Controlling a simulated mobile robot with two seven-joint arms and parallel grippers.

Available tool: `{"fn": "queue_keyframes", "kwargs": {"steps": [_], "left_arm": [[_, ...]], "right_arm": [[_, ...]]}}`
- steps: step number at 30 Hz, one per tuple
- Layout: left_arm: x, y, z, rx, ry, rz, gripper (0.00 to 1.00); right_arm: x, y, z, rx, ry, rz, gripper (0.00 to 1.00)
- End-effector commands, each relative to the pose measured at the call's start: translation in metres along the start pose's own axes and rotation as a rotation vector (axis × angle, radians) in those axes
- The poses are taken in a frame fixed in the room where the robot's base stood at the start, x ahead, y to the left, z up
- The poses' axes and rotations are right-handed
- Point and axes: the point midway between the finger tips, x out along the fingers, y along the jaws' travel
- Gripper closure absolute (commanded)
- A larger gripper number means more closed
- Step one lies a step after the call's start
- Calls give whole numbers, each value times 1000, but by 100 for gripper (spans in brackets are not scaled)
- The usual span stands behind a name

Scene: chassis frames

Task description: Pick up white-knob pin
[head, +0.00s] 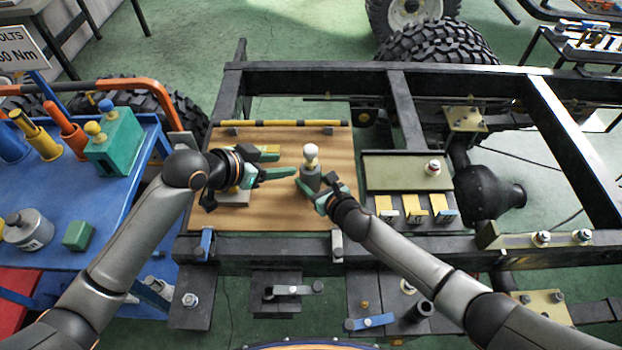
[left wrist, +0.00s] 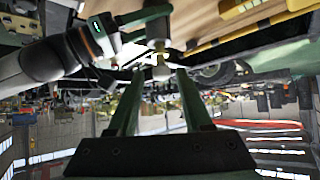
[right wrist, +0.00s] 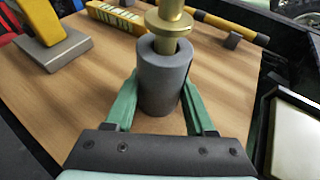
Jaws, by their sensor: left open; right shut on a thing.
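The white-knob pin (head: 311,151) stands upright in a grey cylindrical holder (head: 310,178) on the wooden board. In the right wrist view its brass shaft and collar (right wrist: 170,22) rise out of the holder (right wrist: 163,82); the knob is out of that picture. My right gripper (head: 312,190) is shut on the grey holder, one finger on each side. My left gripper (head: 294,172) is open, its fingers pointing right toward the pin from the left. In the left wrist view the pale knob (left wrist: 161,73) shows just beyond and between the fingertips; contact is not visible.
The wooden board (head: 270,212) carries a yellow-black bar (head: 284,123) at its back edge and yellow blocks behind my left gripper. A blue cart (head: 105,235) with a teal block (head: 116,140) stands left. Dark frame rails surround the board.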

Motion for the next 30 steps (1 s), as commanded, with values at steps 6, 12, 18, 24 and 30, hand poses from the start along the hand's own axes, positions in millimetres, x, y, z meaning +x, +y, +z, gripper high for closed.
{"fn": "queue_keyframes", "kwargs": {"steps": [6,12,18,24,30], "left_arm": [[0,0,0,-3,-2,0,41],[14,6,-10,-109,-71,2,24],[36,20,-33,-351,-255,-65,24],[39,33,-62,-584,-413,-261,24],[26,39,-87,-754,-466,-494,24]], "right_arm": [[0,0,-1,0,1,0,100],[0,0,-1,0,1,0,100],[0,0,-1,0,1,0,100],[0,0,-1,0,1,0,100],[0,0,-1,0,1,0,100]]}}
